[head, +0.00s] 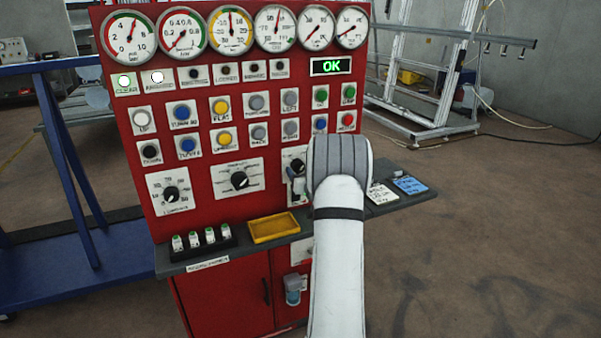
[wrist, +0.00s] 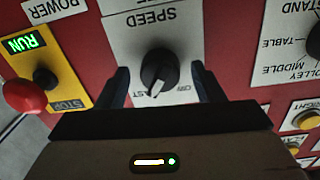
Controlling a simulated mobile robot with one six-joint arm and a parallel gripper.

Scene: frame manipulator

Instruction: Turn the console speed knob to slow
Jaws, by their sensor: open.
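The black speed knob (wrist: 158,70) sits on a white plate marked SPEED, upside down in the wrist view. Its white pointer points down and slightly left, towards a partly hidden label ending in "AST". Another partly covered label lies to the right. My gripper (wrist: 160,74) is open, one finger on each side of the knob, with a visible gap to it on both sides. In the head view the knob (head: 298,166) is partly covered by my gripper and arm, so contact cannot be told there.
A green RUN display (wrist: 22,43) and a red button (wrist: 24,97) lie left in the wrist view. A trolley selector (wrist: 314,42) lies right. On the console shelf stand a yellow tray (head: 274,229) and a black holder (head: 203,243) with several small items.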

